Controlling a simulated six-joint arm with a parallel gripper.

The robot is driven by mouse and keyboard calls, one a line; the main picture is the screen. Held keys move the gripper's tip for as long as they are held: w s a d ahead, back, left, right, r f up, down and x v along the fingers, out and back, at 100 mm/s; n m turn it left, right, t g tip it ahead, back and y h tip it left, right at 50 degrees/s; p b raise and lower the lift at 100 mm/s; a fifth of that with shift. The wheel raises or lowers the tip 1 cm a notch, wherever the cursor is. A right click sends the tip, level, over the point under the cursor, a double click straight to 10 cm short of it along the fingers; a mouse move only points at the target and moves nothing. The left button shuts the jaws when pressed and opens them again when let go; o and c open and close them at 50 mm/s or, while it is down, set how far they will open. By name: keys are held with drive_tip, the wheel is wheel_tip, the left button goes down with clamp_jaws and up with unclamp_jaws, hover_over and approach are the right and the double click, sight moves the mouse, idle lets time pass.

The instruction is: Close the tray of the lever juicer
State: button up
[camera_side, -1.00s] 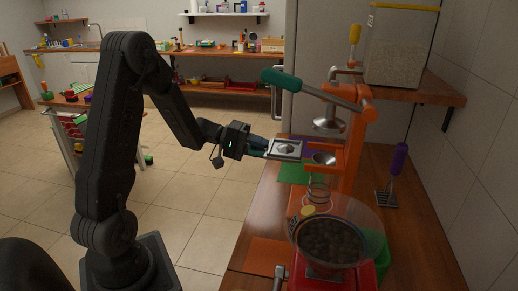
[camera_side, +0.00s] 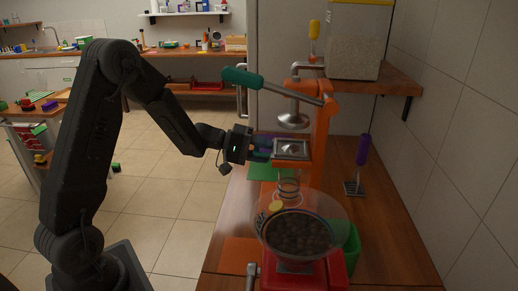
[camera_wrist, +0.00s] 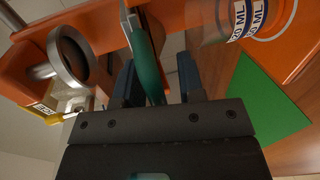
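The lever juicer (camera_side: 322,125) has an orange frame, a metal press cone (camera_side: 292,121) and a raised lever with a green grip (camera_side: 243,78). Its metal tray (camera_side: 291,148) lies level below the cone, against the orange column. My gripper (camera_side: 270,148) is at the tray's left end. In the wrist view, a teal handle (camera_wrist: 146,62), apparently the tray's, stands between the two dark fingers of my gripper (camera_wrist: 160,88). A gap shows between the handle and the right finger, so the gripper looks open around it. The tray hides the bowl below it.
A marked clear cup (camera_wrist: 235,18) stands under the juicer. A clear bowl of dark beans (camera_side: 298,233) on a red base stands in front. A purple-handled utensil (camera_side: 361,165) is at right. A green mat (camera_wrist: 263,105) lies nearby. The wooden counter (camera_side: 375,240) is free at front right.

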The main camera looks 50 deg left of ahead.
drive_tip(key=shift+o, duration=0.6)
drive_tip(key=v, duration=1.3)
drive_tip(key=shift+s+a, duration=0.25)
drive_tip(key=shift+s, duration=0.05)
